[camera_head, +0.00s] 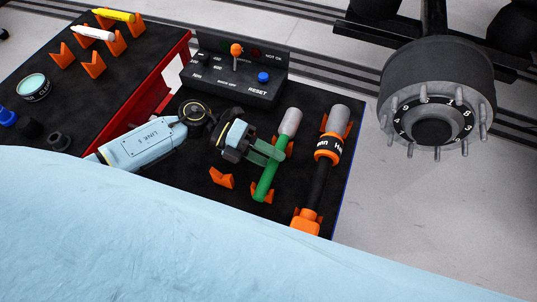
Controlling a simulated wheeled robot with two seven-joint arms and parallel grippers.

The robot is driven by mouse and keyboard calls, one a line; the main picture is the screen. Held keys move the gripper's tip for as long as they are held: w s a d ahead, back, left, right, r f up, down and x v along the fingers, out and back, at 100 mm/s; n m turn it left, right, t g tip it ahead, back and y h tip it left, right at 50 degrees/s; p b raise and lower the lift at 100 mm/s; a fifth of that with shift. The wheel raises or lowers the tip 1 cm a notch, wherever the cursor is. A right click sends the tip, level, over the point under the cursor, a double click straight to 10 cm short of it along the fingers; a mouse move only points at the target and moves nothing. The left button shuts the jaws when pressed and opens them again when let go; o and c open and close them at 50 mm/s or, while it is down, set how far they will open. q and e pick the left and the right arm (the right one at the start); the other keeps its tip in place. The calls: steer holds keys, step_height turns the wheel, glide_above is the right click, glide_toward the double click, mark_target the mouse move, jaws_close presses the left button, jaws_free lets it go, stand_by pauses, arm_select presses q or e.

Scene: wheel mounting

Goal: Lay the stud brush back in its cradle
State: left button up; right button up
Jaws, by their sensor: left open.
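The stud brush (265,181) has a green handle and a pale grey head at its upper end. It lies slanted on the dark mat, along orange cradle (262,196) pieces. An orange part shows beside its head too. My left gripper (273,152) is open at the upper part of the green handle, with its fingers close to it. I cannot tell whether the fingers touch the handle or whether the brush is fully seated. My right gripper is not in view.
An orange-and-black tool (321,170) lies in holders just right of the brush. A control box (235,72) with a lever and blue button stands behind. An empty orange holder (221,178) is to the left. A wheel hub (437,95) with studs is at the right.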

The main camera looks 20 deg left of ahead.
arm_select(q)
steer(key=v, duration=1.3)
steer(key=shift+a, duration=0.15)
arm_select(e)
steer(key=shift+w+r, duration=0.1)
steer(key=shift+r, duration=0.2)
arm_select(q)
steer(key=shift+r, duration=0.15)
